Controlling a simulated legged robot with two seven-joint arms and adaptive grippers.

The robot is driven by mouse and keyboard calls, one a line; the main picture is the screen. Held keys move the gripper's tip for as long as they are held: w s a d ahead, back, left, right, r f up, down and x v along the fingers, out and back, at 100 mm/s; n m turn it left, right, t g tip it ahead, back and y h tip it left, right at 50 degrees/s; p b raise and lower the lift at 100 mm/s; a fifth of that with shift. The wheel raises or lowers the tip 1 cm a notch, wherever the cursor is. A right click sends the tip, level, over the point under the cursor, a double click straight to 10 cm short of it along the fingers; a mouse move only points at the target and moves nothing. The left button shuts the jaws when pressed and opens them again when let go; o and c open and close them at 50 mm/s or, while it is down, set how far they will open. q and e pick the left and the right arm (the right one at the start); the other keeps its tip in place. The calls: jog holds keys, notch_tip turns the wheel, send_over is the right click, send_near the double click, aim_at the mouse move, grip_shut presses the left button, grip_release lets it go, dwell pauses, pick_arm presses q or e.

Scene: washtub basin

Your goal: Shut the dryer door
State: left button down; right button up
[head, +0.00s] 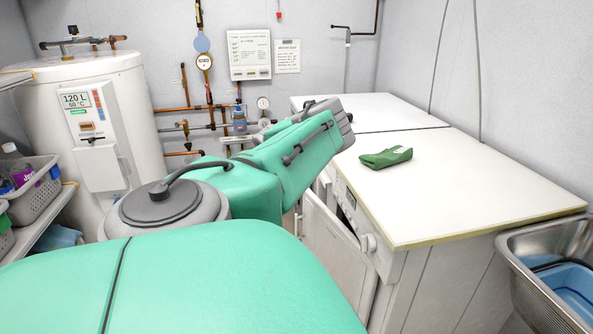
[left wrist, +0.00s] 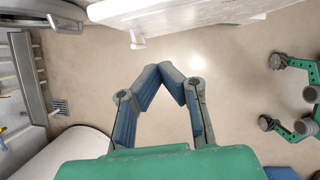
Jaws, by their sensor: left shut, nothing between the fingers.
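The dryer door (head: 335,250) is a white panel that stands open, swung out from the front of a white machine (head: 480,180) on the right in the head view. A dark gap shows between door and front. My left arm reaches forward in front of the machines and its gripper is hidden in the head view. In the left wrist view my left gripper (left wrist: 172,68) is shut with its fingertips together, empty, above the floor. A white panel edge (left wrist: 165,15) with a small latch-like tab runs beyond the fingertips; I cannot tell whether they touch it. My right gripper is not in view.
A green cloth (head: 386,157) lies on the machine top. A metal sink (head: 545,240) with a blue tub stands at right. A white water heater (head: 105,120) and a grey basket (head: 38,190) are at left. Bare floor (left wrist: 235,85) lies beneath my gripper.

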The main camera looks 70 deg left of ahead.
pick_arm(q)
jog(key=s+d+f+m+t+y+b, duration=0.1)
jog(key=s+f+m+t+y+b, duration=0.15)
jog(key=f+m+y+b, duration=0.35)
jog(key=s+d+f+m+t+y+b, duration=0.1)
jog(key=s+f+m+t+y+b, duration=0.15)
jog(key=f+t+y+b, duration=0.35)
jog(key=w+a+b, duration=0.2)
jog(key=w+a, duration=0.1)
jog(key=w+a+g+y+b, duration=0.1)
jog(key=w+a+b, duration=0.1)
jog(key=w, duration=0.1)
jog(key=w+a+g+b, duration=0.1)
jog(key=w+a+b, duration=0.2)
jog(key=shift+w+a+r+m+y, duration=0.1)
jog(key=shift+a+r+m+y, duration=0.2)
jog(key=shift+y, duration=0.1)
jog(key=shift+w+r, duration=0.1)
jog(key=shift+w, duration=0.5)
